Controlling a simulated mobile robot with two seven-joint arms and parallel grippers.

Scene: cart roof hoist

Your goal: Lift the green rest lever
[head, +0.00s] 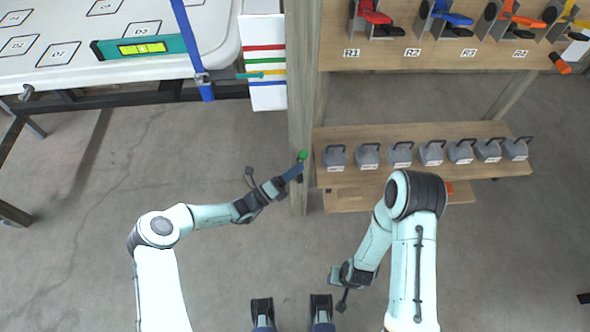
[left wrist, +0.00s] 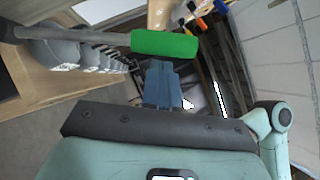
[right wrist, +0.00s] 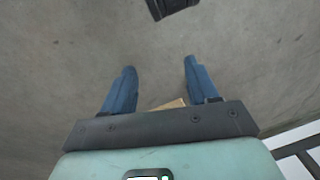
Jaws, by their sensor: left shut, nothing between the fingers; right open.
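The green rest lever's handle (head: 303,155) shows at the wooden post, left of the weight shelf, in the head view. In the left wrist view it is a green cylinder (left wrist: 165,44) on a grey rod that comes in from the left. My left gripper (head: 298,170) is shut and empty, its blue fingertips (left wrist: 161,64) close below the handle in the left wrist view. I cannot tell whether they touch it. My right gripper (right wrist: 158,75) is open and empty over bare floor.
The wooden post (head: 300,100) stands beside the lever. A shelf (head: 420,132) with several grey weights is to its right. Above is a rack board (head: 400,57) with coloured clamps. A white table (head: 60,60) stands at upper left, and the floor (head: 90,200) below is clear.

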